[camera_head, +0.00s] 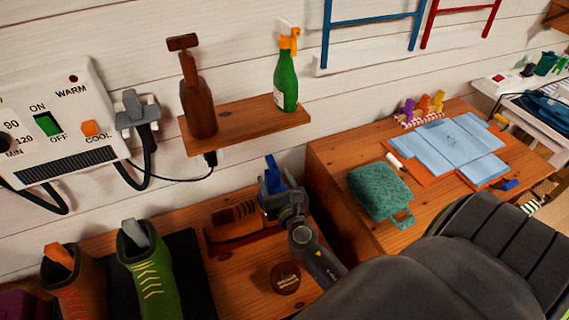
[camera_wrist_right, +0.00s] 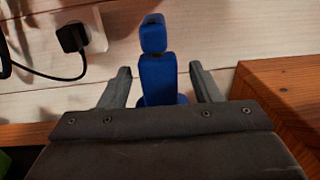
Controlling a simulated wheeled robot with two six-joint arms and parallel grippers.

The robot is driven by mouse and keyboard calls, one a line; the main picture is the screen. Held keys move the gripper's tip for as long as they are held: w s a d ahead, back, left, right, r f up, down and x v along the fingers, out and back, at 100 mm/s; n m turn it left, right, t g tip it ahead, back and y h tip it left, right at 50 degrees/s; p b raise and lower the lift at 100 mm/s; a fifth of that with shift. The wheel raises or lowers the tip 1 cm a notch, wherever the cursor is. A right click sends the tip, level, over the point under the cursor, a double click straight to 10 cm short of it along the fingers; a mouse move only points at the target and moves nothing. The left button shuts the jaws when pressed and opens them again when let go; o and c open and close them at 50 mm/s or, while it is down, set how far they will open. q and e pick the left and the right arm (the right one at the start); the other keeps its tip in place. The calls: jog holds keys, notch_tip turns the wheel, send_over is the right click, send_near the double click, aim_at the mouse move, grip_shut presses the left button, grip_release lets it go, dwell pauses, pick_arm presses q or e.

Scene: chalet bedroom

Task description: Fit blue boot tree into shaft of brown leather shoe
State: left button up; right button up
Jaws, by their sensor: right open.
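The brown leather shoe (camera_head: 232,222) lies on the wooden bench with its laced front toward the left. The blue boot tree (camera_head: 271,168) stands upright at the shoe's right end; my gripper hides its lower part, so I cannot tell whether it sits inside the shaft. My right gripper (camera_head: 280,185) is open around the boot tree. In the right wrist view the blue tree (camera_wrist_right: 158,75) stands between the two spread fingers (camera_wrist_right: 160,88), with a visible gap on each side. The shoe is not visible in that view. My left gripper is not in view.
A round brown tin (camera_head: 285,278) sits in front of the shoe. A brown boot (camera_head: 80,285) and a green boot (camera_head: 152,270) stand left on a dark mat. A wall shelf (camera_head: 245,124) holds two bottles above. A green sponge-like block (camera_head: 380,190) lies on the right desk.

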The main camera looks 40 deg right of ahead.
jog(key=b+v, duration=0.2)
jog(key=v, duration=0.7)
jog(key=shift+s, duration=0.3)
jog(key=shift+a, duration=0.15)
